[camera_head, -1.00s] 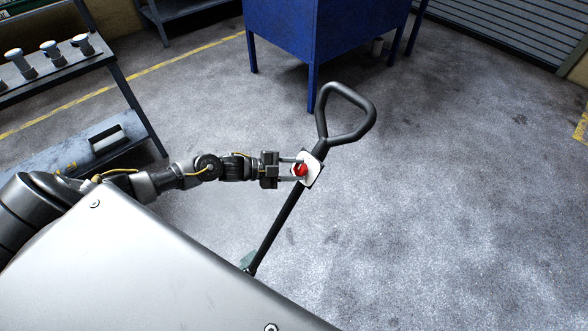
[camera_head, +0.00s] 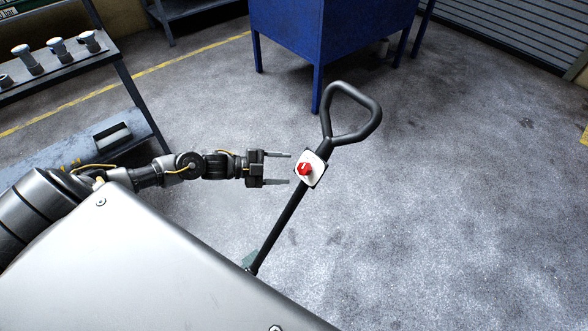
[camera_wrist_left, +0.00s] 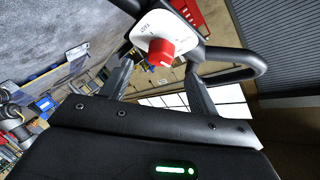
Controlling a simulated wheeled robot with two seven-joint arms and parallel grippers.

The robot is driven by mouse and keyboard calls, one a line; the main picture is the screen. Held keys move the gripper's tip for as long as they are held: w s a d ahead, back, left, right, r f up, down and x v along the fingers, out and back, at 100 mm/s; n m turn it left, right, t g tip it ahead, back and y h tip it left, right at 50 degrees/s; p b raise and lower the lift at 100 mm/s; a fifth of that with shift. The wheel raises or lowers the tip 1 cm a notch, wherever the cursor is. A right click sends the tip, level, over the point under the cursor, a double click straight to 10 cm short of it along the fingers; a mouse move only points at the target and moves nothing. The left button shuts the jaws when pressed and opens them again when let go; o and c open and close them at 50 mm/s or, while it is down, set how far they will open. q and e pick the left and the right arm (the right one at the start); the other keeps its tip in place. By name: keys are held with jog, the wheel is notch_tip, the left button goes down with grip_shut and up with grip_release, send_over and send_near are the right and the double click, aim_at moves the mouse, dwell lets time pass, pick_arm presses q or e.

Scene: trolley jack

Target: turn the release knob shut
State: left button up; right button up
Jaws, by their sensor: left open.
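The red release knob (camera_head: 305,170) sits on a white plate (camera_head: 318,160) fixed to the black jack handle (camera_head: 277,232), below its loop grip (camera_head: 352,112). My left gripper (camera_head: 290,170) is open and empty, its two fingers pointing at the knob from the left with a small gap between. In the left wrist view the knob (camera_wrist_left: 161,52) shows beyond and between the fingertips of my left gripper (camera_wrist_left: 158,75), with the white plate (camera_wrist_left: 166,28) behind it. The jack's lower end is mostly hidden by my body. My right gripper is not in view.
A blue cabinet (camera_head: 330,40) stands behind the handle. A dark shelf (camera_head: 75,72) with several grey-topped pieces is at the left. The floor (camera_head: 470,200) to the right of the handle is clear.

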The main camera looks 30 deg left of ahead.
pick_arm(q)
jog(key=v, duration=0.5)
jog(key=shift+s+a+r, duration=0.1)
jog(key=shift+a, duration=0.1)
dwell(0.3)
